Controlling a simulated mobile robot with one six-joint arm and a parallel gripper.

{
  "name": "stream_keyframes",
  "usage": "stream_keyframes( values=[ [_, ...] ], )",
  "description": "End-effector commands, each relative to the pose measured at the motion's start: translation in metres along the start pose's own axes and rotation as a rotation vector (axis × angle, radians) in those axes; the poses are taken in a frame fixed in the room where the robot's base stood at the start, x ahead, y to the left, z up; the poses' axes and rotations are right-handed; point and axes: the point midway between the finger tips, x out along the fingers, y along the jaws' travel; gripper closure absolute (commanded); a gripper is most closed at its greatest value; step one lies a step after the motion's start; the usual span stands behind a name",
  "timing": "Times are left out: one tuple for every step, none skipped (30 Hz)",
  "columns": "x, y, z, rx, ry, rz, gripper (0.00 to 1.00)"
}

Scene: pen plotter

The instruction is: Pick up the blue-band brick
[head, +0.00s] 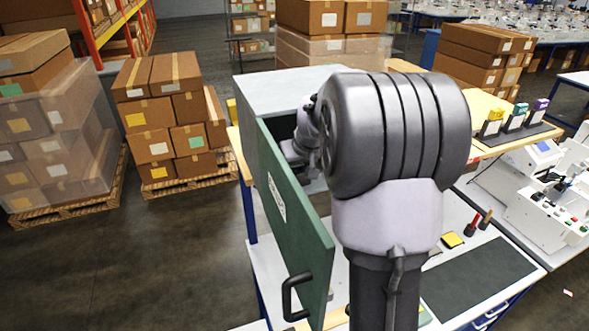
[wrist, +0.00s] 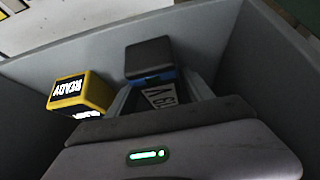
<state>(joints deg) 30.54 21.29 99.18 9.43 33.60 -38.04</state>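The blue-band brick (wrist: 150,58) is a dark block with a blue band, in the upper middle of the wrist view. A white lettered face shows below the band. My gripper (wrist: 158,84) reaches to it, with one finger on either side of its lower part. Whether the fingers press on the brick or stand just apart from it, I cannot tell. In the head view my arm hides the brick, and its end goes into a grey cabinet (head: 280,82).
A yellow and black block (wrist: 80,93) marked READY stands left of the brick. Grey walls (wrist: 225,45) surround both. The cabinet's green door (head: 285,205) stands open. A bench (head: 265,265) lies below; stacked cartons (head: 165,110) stand at left.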

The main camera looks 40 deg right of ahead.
Motion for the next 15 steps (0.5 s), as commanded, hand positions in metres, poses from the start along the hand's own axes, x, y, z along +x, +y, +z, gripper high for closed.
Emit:
stream_keyframes(
  values=[
    [0.0000, 0.0000, 0.0001, 0.000, 0.000, 0.000, 0.52],
    [0.0000, 0.0000, 0.0001, 0.000, 0.000, 0.000, 0.58],
    [-0.0001, 0.0000, 0.0001, 0.000, 0.000, 0.000, 0.65],
    [-0.0001, 0.0000, 0.0002, 0.000, 0.000, 0.000, 0.71],
    [-0.0001, 0.0000, 0.0002, 0.000, -0.001, 0.000, 0.77],
    [0.0000, 0.0000, 0.0003, 0.000, -0.001, 0.000, 0.85],
    [0.0000, 0.0000, 0.0003, 0.000, -0.001, 0.000, 0.91],
    [0.0000, 0.0000, 0.0004, 0.000, -0.001, 0.000, 0.97],
    [0.0001, -0.0001, 0.0005, 0.000, -0.001, 0.000, 1.00],
    [0.0001, -0.0001, 0.0006, 0.000, -0.001, 0.000, 1.00],
    [-0.0002, -0.0001, 0.0002, 0.000, 0.000, 0.000, 1.00],
    [-0.0001, -0.0001, 0.0003, 0.000, -0.001, 0.000, 1.00],
    [-0.0001, -0.0001, 0.0003, 0.000, -0.001, 0.000, 1.00],
    [-0.0001, -0.0001, 0.0004, 0.000, -0.001, 0.000, 1.00],
    [-0.0001, -0.0001, 0.0004, 0.000, -0.001, 0.000, 1.00]
  ],
)
